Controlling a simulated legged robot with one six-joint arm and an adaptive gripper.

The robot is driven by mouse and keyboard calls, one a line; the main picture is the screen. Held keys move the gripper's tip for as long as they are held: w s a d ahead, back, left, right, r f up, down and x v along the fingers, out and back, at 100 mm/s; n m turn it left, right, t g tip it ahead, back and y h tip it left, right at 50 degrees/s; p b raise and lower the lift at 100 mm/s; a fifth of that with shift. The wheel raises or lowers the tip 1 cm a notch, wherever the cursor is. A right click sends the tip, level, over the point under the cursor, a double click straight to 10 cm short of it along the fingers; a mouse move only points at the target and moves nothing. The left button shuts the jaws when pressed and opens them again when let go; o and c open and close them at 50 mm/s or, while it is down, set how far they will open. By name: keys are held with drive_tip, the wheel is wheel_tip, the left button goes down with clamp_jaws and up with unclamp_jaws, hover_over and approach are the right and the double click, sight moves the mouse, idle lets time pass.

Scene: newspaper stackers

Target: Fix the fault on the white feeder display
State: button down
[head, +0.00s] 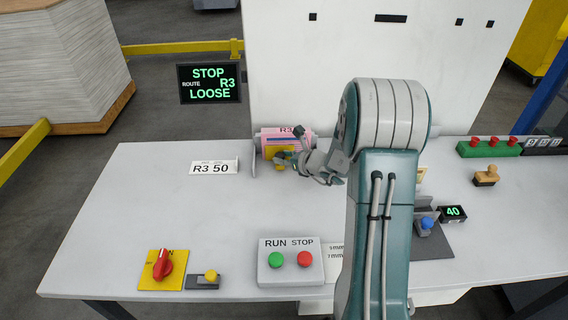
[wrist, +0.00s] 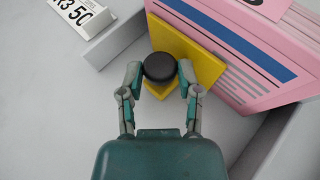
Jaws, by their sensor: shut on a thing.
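The display (head: 209,83) is a black panel left of the white machine (head: 300,60). It reads STOP, ROUTE R3, LOOSE in green. A pink newspaper bundle (head: 297,134) marked R3 stands at the back of the table; its pink face with a blue stripe fills the upper right of the wrist view (wrist: 240,45). My gripper (head: 288,160) is at the bundle's front, shut on a yellow pusher (wrist: 208,68) with a round black knob (wrist: 159,67). The pusher is close against the bundle; whether they touch is unclear. My arm hides the table behind it.
A white R3 50 card (head: 214,168) lies left. A RUN/STOP box (head: 290,262), red rotary switch (head: 162,265) and yellow button (head: 211,275) sit in front. Right are a blue knob (head: 427,222), a 40 readout (head: 453,213) and a stamp (head: 487,176). The left-centre table is clear.

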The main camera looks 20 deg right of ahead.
drive_tip(key=c, duration=0.6)
unclamp_jaws()
drive_tip(key=shift+w, duration=0.1)
drive_tip(key=v, duration=1.2)
drive_tip(key=shift+f, duration=0.1)
